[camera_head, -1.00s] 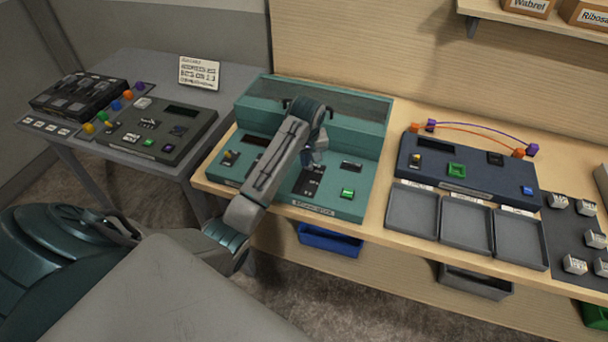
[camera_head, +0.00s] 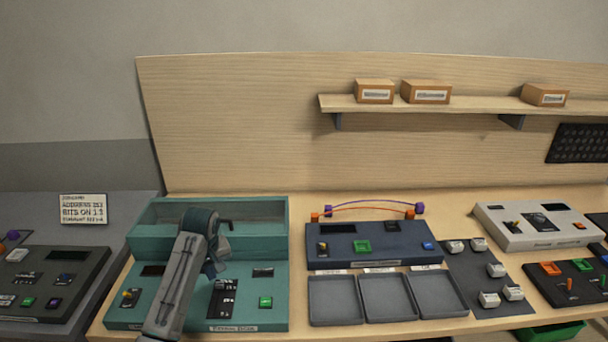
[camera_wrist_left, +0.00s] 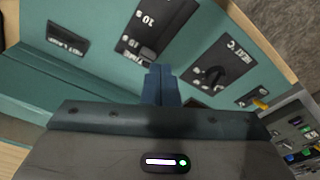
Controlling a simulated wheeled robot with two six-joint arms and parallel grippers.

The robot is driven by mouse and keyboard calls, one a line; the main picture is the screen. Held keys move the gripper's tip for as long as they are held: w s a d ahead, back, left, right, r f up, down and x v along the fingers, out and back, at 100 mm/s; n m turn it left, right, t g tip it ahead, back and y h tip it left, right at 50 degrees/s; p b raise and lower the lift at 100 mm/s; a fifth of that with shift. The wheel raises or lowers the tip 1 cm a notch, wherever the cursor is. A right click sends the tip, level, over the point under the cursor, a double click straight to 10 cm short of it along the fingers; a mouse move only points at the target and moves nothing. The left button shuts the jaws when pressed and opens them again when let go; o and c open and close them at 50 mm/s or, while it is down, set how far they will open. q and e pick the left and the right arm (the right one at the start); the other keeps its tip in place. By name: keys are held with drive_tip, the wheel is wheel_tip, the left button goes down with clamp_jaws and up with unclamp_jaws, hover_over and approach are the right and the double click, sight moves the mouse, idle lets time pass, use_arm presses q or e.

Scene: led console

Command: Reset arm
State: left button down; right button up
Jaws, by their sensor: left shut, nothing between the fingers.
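My left arm reaches in from the lower left of the head view, over the teal console (camera_head: 140,310) with its dark strips, yellow-tipped switch and green button (camera_head: 265,302). My left gripper (camera_head: 220,272) is over the middle of the console, partly hidden by its own wrist. In the left wrist view the two blue fingers (camera_wrist_left: 161,86) are together with nothing between them, above the teal panel (camera_wrist_left: 100,60) with its black slider strip (camera_wrist_left: 145,28) and heat knob (camera_wrist_left: 212,74). I cannot tell whether the fingertips touch the panel. My right gripper is not in view.
A navy console (camera_head: 375,245) with arched wires stands to the right, behind several grey trays (camera_head: 335,318). A white console (camera_head: 540,239) and a dark mat with white blocks are farther right. A side table with a dark console (camera_head: 45,275) is at left. A shelf (camera_head: 450,106) holds boxes.

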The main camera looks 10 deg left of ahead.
use_arm(q)
drive_tip(key=m, duration=0.2)
hover_over(216, 318)
wheel_tip(216, 318, down, 5)
drive_tip(key=shift+r, duration=0.1)
drive_tip(key=s+d+m+t, duration=0.1)
drive_tip(key=s+d+m, duration=0.3)
drive_tip(key=s, duration=1.1)
drive_tip(key=s+d+m+t, duration=0.1)
drive_tip(key=s+d+m, duration=0.3)
drive_tip(key=s, duration=1)
drive_tip(key=s+a+f+g+b, duration=0.15)
drive_tip(key=f+b, duration=0.25)
drive_tip(key=f, duration=1.7)
drive_tip(key=a+f+b, duration=0.2)
drive_tip(key=f+b, duration=0.2)
drive_tip(key=f, duration=1.6)
drive_tip(key=s+f+b, duration=0.3)
drive_tip(key=s+f, duration=0.5)
drive_tip(key=f, duration=0.4)
drive_tip(key=s+f+n+b, duration=0.1)
drive_tip(key=s+f+b, duration=0.2)
drive_tip(key=s+f, duration=0.6)
wheel_tip(216, 318, down, 3)
drive_tip(key=shift+s+a+r+g, duration=0.15)
drive_tip(key=shift+s+a+g, duration=0.1)
drive_tip(key=shift+a+g, duration=0.15)
